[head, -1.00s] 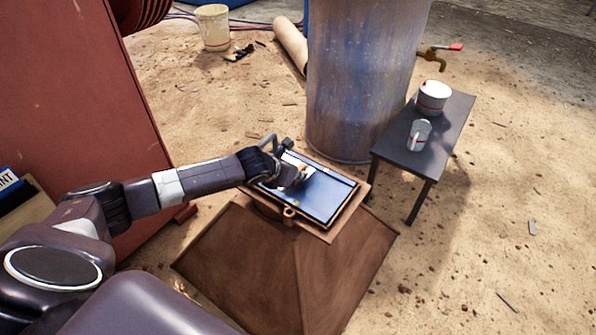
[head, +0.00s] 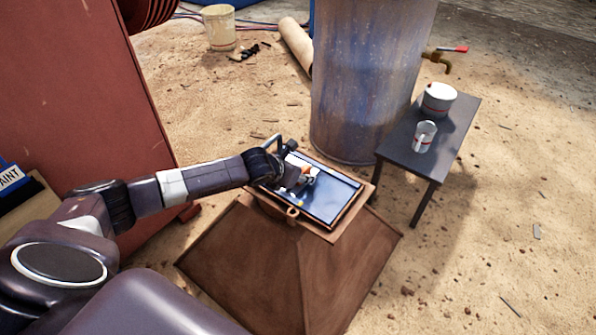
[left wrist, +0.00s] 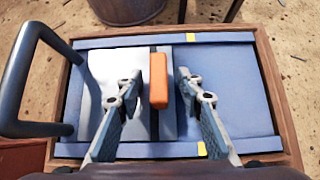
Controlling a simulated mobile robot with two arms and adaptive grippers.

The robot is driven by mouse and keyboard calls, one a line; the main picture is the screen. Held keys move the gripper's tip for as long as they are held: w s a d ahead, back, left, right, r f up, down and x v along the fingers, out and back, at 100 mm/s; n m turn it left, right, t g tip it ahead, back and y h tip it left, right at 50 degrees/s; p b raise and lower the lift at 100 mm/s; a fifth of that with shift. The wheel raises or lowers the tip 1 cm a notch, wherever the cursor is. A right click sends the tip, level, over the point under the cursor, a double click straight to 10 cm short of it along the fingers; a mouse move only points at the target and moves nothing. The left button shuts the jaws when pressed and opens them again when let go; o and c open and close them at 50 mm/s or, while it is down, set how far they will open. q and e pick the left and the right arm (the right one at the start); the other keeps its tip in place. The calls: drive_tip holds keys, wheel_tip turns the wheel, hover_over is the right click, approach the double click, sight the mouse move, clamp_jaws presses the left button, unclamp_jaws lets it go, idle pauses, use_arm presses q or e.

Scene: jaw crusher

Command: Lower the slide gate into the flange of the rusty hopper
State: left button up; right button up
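The slide gate (head: 333,200) is a flat blue-grey plate with an orange grip bar (left wrist: 158,80) and yellow marks. It lies flat within the brown rim of the flange (head: 366,192), on top of the rusty hopper (head: 270,255). In the left wrist view the plate (left wrist: 228,85) sits inside the flange rim (left wrist: 270,95); how deep it sits is hard to tell. My left gripper (left wrist: 159,76) is open over the plate, one finger on each side of the orange bar, with gaps on both sides. My right gripper is not in view.
A grey loop handle (left wrist: 20,85) stands at the flange's left side in the wrist view. A rusty blue barrel (head: 365,85) stands close behind the hopper. A small dark table (head: 440,135) with a white pot and mug is to the right. A red machine body (head: 80,100) rises at left.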

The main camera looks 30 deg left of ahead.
use_arm(q)
drive_tip(key=d+v, duration=0.1)
drive_tip(key=v, duration=1.1)
drive_tip(key=shift+w+a+r, duration=0.2)
drive_tip(key=shift+a, duration=0.3)
